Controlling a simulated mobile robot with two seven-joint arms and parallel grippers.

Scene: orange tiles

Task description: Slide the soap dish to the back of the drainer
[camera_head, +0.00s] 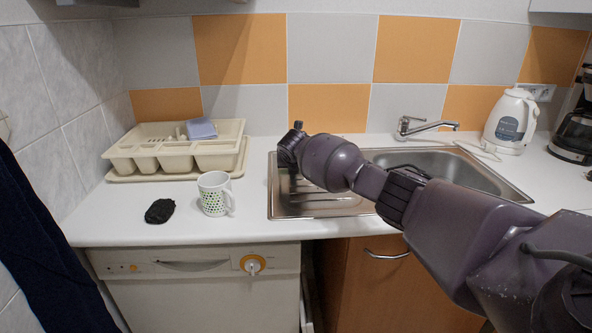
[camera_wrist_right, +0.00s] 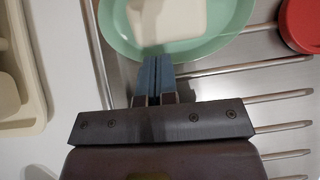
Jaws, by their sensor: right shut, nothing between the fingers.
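The soap dish (camera_wrist_right: 116,38) is a pale green oval with a white bar of soap (camera_wrist_right: 165,18) on it, at the top of the right wrist view. It sits on the ribbed metal drainer (camera_wrist_right: 225,82), which also shows in the head view (camera_head: 318,205). In the head view my right arm hides the dish. My right gripper (camera_wrist_right: 157,60) is shut and empty, with its blue fingertips at the dish's near rim; whether they touch it I cannot tell. My left gripper is not in view.
A red round object (camera_wrist_right: 303,25) stands on the drainer right of the dish. A beige dish rack (camera_head: 120,165), a mug (camera_head: 213,195) and a black sponge-like thing (camera_head: 160,211) are left of the sink. The tap (camera_head: 405,128) and kettle (camera_head: 511,122) are at the back right.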

